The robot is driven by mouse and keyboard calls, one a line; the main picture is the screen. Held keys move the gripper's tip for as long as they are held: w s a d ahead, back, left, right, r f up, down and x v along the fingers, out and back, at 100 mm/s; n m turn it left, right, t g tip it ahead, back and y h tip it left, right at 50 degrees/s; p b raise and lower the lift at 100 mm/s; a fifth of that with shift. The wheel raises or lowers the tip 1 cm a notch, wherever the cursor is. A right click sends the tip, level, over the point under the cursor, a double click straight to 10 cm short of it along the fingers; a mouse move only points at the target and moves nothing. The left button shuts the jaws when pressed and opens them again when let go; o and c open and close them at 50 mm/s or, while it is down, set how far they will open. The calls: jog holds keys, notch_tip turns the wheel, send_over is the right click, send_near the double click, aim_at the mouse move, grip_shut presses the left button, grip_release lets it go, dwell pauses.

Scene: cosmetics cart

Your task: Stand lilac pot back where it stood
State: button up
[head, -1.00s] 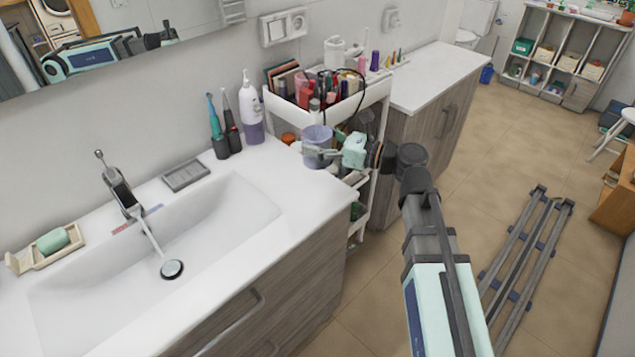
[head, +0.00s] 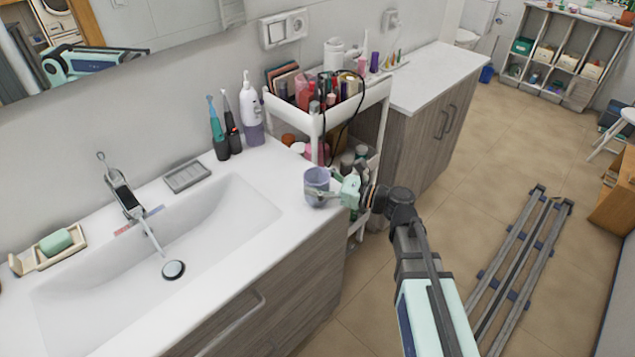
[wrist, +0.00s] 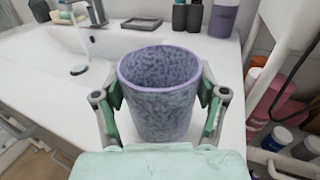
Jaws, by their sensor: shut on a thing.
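The lilac pot (head: 317,186) is a speckled cup with a lilac rim, upright and open at the top. My gripper (head: 331,188) is shut on it, one finger on each side. In the wrist view the pot (wrist: 160,95) sits between the two fingers of my gripper (wrist: 161,105) and looks empty. In the head view it is at the right front corner of the white washbasin counter (head: 285,215). I cannot tell whether its base touches the counter.
A white cart (head: 313,122) full of cosmetics stands just behind the pot. A lilac-based pump bottle (head: 251,115) and electric toothbrushes (head: 219,135) stand at the back of the counter. A soap dish (head: 58,244) is at far left. The counter's right front corner has bare room.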

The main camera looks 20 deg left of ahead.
jog(key=shift+f, duration=0.3)
jog(key=shift+f, duration=0.1)
jog(key=o, duration=1.3)
